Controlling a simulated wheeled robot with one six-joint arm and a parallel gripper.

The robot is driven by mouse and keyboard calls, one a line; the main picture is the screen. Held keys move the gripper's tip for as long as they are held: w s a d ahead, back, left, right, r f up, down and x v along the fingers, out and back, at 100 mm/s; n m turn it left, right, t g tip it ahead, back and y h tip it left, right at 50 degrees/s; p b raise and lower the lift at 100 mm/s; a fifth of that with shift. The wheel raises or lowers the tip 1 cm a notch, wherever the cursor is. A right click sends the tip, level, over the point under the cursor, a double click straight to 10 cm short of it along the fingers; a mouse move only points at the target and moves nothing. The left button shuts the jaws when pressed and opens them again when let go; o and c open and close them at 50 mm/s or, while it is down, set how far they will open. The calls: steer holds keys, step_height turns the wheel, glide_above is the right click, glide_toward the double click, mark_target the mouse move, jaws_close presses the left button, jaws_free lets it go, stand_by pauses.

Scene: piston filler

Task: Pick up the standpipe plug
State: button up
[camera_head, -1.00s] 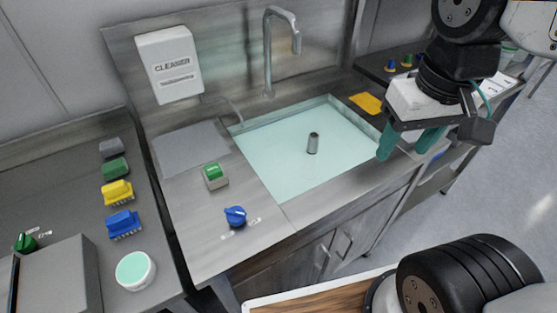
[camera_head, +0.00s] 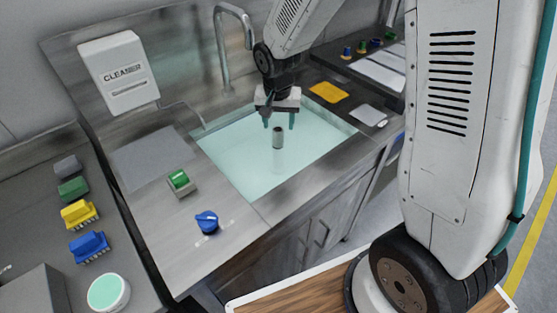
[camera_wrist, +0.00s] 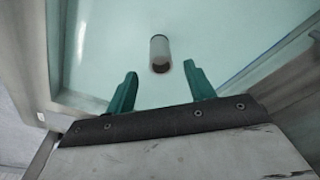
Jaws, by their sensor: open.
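The standpipe plug (camera_head: 278,138) is a short upright cylinder with a dark top, standing in the middle of the sink basin (camera_head: 225,145), which holds pale blue-green liquid. My gripper (camera_head: 279,121) is over the basin, its two teal fingers open and pointing down. In the wrist view, the plug (camera_wrist: 160,54) lies just beyond the fingertips of my gripper (camera_wrist: 160,68), roughly centred between them and not touched. Its lower part is seen through the liquid.
A tap (camera_head: 226,50) rises behind the sink. A yellow cloth (camera_head: 328,92) and a pale flat item (camera_head: 368,115) lie right of the basin.

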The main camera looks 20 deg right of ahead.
mark_target(278, 140)
step_height(278, 140, down, 7)
steer(key=shift+w+r, duration=0.1)
steer(key=shift+w+f, duration=0.15)
steer(key=shift+f, duration=0.4)
jaws_close()
